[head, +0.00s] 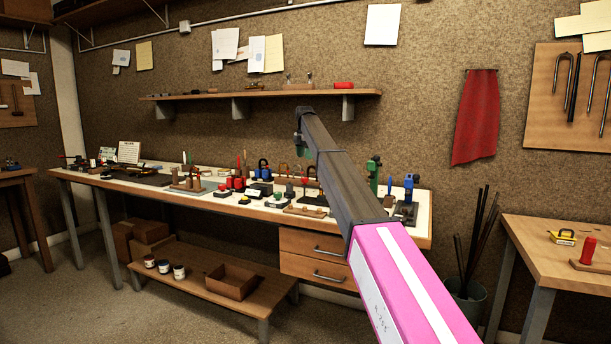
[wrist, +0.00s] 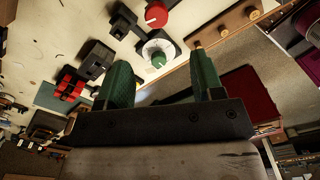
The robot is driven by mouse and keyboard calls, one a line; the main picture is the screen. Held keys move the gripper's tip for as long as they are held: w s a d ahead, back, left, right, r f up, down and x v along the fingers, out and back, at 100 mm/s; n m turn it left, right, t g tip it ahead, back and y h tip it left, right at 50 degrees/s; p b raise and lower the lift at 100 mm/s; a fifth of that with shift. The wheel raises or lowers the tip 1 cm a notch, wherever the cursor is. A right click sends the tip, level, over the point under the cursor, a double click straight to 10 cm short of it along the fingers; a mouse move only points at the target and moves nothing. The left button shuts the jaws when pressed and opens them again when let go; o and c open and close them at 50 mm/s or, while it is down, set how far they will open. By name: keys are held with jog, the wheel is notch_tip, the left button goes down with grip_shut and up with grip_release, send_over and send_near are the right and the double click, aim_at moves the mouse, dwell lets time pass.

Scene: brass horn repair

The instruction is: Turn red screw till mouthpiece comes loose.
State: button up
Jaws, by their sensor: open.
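My gripper (wrist: 161,58) is open, its two green fingers apart with nothing seen held between them. In the head view my gripper (head: 299,140) is small, at the far end of my arm, above the long workbench (head: 425,222). In the wrist view a round red knob (wrist: 156,14) on a dark mount lies beyond the fingertips; I cannot tell whether it is the red screw. A white dial with a green centre (wrist: 157,54) shows between the fingers, nearer than the red knob. I cannot make out the mouthpiece in either view.
Many small tools and fixtures crowd the bench, including a red block cluster (wrist: 70,88). A wooden strip with pegs (wrist: 222,25) lies near the bench edge. A wall shelf (head: 260,95) runs behind. A side table (head: 525,235) at right holds a red cylinder (head: 587,251). Floor at left front is clear.

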aim_at(304, 181)
jog(key=f, duration=1)
jog(key=shift+w+f, duration=0.3)
jog(key=shift+f, duration=0.1)
jog(key=c, duration=0.9)
